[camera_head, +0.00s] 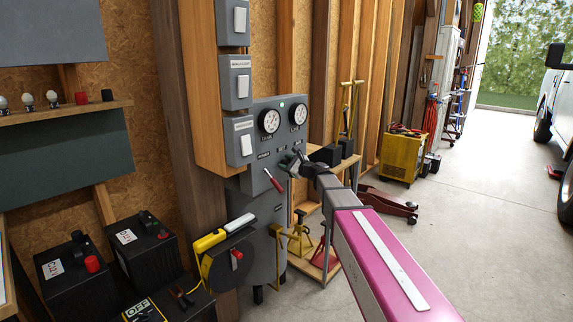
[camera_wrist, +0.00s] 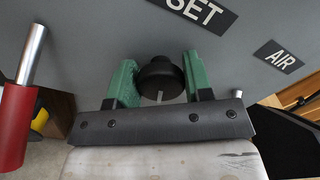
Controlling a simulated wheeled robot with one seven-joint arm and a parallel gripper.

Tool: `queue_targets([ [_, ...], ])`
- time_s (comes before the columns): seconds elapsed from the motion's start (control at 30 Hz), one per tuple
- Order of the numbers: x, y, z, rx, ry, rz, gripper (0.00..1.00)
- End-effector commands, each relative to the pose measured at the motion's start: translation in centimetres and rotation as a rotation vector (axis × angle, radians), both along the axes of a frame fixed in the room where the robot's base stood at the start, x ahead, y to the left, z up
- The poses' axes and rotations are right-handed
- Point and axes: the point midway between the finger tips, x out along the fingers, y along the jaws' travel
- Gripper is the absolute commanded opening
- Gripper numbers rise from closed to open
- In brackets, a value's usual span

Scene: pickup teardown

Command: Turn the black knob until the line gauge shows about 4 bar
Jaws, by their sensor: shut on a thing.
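The black knob (camera_wrist: 160,76) sits on the grey panel under a label ending in "SET" in the wrist view. My gripper (camera_wrist: 160,82) has its green fingers on either side of the knob and is shut on it. Two round white gauges, the left one (camera_head: 269,120) and the right one (camera_head: 298,114), are on the panel above my gripper.
A red-handled lever (camera_head: 273,181) sticks out left of my gripper; it also shows close by in the wrist view (camera_wrist: 17,120). An AIR label (camera_wrist: 280,57) is at the right. Black batteries (camera_head: 146,247) stand at lower left. Open floor (camera_head: 480,190) lies at the right.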

Motion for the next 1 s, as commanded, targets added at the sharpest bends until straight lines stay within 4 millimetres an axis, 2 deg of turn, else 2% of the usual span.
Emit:
queue_targets([
  [0.3, -0.11, 0.00, -0.07, -0.060, -0.074, 0.000, 0.23],
  [0.73, -0.12, 0.00, -0.09, -0.065, -0.081, 0.000, 0.23],
  [0.77, -0.12, 0.00, -0.09, -0.065, -0.081, 0.000, 0.50],
  [0.8, -0.12, 0.00, -0.09, -0.065, -0.081, 0.000, 0.63],
  [0.83, -0.12, 0.00, -0.09, -0.065, -0.081, 0.000, 0.71],
  [1.0, -0.09, 0.01, -0.07, -0.065, -0.081, 0.000, 0.71],
])
